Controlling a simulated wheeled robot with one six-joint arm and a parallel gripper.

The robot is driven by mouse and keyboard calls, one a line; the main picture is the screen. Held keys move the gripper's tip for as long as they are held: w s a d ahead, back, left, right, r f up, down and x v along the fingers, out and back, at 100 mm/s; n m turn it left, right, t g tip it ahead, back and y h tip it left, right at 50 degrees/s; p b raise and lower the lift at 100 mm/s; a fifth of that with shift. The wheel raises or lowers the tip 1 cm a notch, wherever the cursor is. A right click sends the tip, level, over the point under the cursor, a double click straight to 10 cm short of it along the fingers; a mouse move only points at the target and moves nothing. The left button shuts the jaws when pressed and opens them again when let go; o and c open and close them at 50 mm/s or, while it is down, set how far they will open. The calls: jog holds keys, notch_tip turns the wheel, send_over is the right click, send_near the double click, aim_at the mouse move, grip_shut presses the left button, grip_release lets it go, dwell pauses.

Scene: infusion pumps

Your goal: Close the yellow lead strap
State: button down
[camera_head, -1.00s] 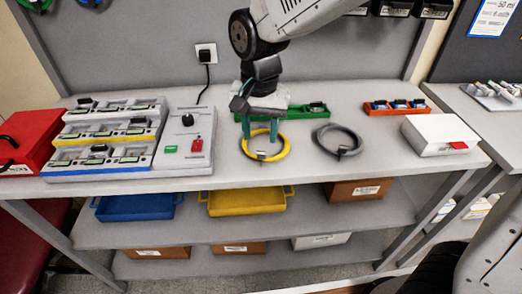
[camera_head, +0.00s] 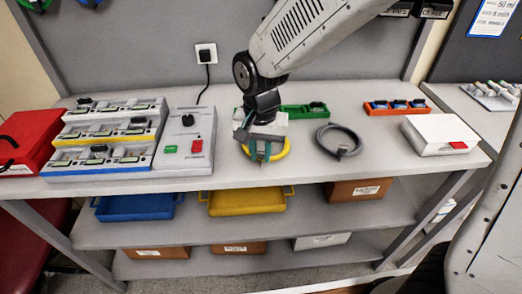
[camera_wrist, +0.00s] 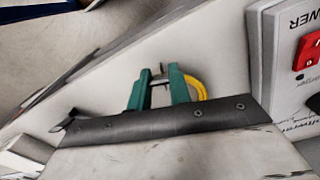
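The yellow lead (camera_head: 284,146) is a coiled ring lying on the upper worktop; my gripper covers much of it in the head view. Part of the ring shows beside the right finger in the wrist view (camera_wrist: 202,88). My gripper (camera_head: 265,156) points down over the front part of the ring. Its two teal fingers are apart, with a gap between them, also in the wrist view (camera_wrist: 160,72). A small grey piece, apparently the strap (camera_wrist: 162,71), shows between the fingertips. I cannot tell whether the fingers touch it, or whether the strap is open.
A grey coiled lead (camera_head: 340,141) lies to the right. A green tray (camera_head: 305,112) stands behind, and the pump console (camera_head: 186,140) with red and green buttons is on the left. A white box (camera_head: 440,134) stands far right. The worktop's front edge is close to the ring.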

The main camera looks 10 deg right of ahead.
aim_at(261, 156)
jog(key=shift+w+g, duration=0.1)
jog(key=shift+g, duration=0.2)
jog(key=g, duration=0.1)
jog(key=w+g+y, duration=0.1)
jog(key=shift+d+g, duration=0.2)
jog(key=shift+g, duration=0.1)
jog(key=g, duration=0.1)
jog(key=w+g+y, duration=0.1)
jog(key=g, duration=0.1)
jog(key=shift+w+d, duration=0.15)
jog(key=shift+d, duration=0.05)
jog(key=g, duration=0.3)
jog(key=w+g+y, duration=0.1)
jog(key=shift+d+f+g, duration=0.15)
jog(key=shift+f+g, duration=0.15)
jog(key=shift+f, duration=0.1)
jog(key=shift+w+d+f+g+y, duration=0.15)
jog(key=shift+w+g+y, duration=0.1)
jog(key=shift+g, duration=0.35)
jog(key=shift+w+a+f+g+y, duration=0.1)
jog(key=shift+g+y, duration=0.15)
jog(key=shift+g, duration=0.35)
